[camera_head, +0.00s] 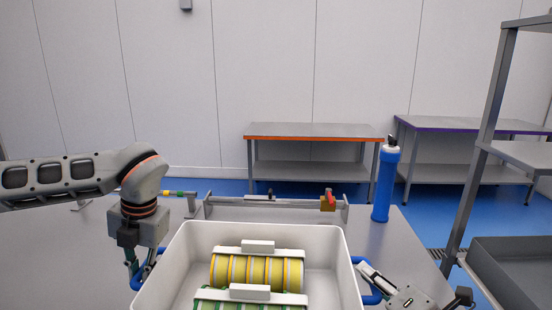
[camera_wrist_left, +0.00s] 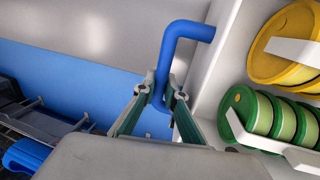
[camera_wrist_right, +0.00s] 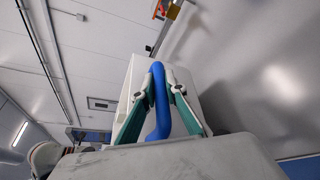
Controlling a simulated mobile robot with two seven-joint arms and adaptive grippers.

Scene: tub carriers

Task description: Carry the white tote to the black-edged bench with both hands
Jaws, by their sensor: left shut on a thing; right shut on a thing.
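The white tote (camera_head: 347,262) is in the lower middle of the head view, in front of me. It holds yellow rolls (camera_head: 256,272) and green rolls (camera_head: 250,303) with white holders. A blue handle sticks out on each side. My left gripper (camera_wrist_left: 158,95) is shut on the left blue handle (camera_wrist_left: 188,29). My right gripper (camera_wrist_right: 160,92) is shut on the right blue handle (camera_wrist_right: 158,120). The tote looks level; I cannot tell whether it touches the grey surface beneath. No black-edged bench can be made out; the benches in view have orange and purple edges.
A grey table (camera_head: 60,260) spreads around the tote, with a metal rail fixture (camera_head: 275,211) and a blue cylinder (camera_head: 385,185) on it. An orange-edged bench (camera_head: 312,137) and a purple-edged bench (camera_head: 470,125) stand by the wall. A grey rack (camera_head: 483,145) stands close on the right.

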